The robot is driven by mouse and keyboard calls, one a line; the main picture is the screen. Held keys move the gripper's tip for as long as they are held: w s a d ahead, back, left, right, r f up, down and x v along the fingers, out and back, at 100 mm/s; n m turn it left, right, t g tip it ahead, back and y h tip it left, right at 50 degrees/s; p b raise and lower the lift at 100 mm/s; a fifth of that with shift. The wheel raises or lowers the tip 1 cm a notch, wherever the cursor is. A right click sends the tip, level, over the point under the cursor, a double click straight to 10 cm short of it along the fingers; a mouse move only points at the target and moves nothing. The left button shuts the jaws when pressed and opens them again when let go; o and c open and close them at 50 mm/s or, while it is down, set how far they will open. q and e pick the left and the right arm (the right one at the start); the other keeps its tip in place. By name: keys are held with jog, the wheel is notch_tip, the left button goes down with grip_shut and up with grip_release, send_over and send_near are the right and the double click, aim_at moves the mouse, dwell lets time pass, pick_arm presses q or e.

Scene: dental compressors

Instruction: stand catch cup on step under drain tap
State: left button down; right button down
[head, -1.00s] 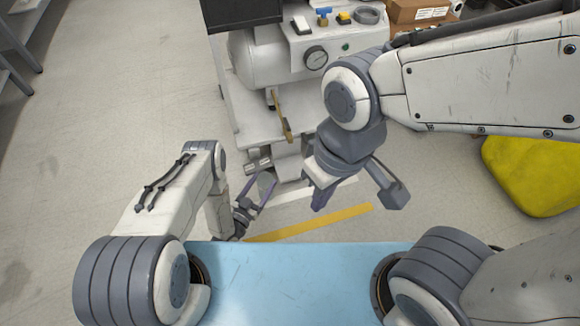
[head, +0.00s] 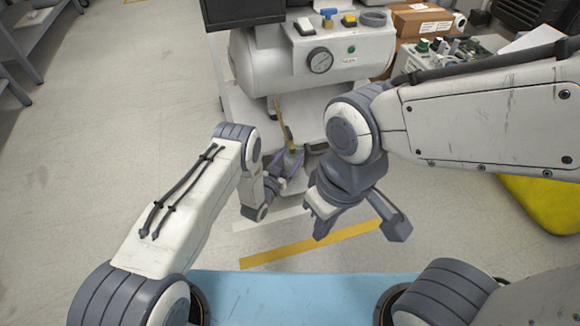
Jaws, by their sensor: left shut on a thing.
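My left gripper (head: 289,169) is shut on the catch cup (head: 291,160), a small grey cup held between its purple fingers. It is low in front of the compressor stand, close to the white step (head: 314,149). The brass drain tap (head: 284,120) hangs below the white tank (head: 261,72), just above the cup in the head view. Whether the cup touches the step cannot be told, and its lower part is hidden by the gripper. My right gripper (head: 358,219) is open and empty, over the floor to the right.
The tank carries a gauge (head: 320,61) and coloured knobs. A yellow object (head: 545,205) lies at the right. White and yellow floor strips cross clear floor in front of the stand.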

aim_at(289, 166)
pick_arm(q)
notch_tip(289, 166, down, 4)
jog(key=shift+r+b, duration=0.2)
jog(key=shift+b, duration=1.05)
jog(key=shift+r, duration=0.15)
jog(key=shift+c, duration=1.3)
grip_release()
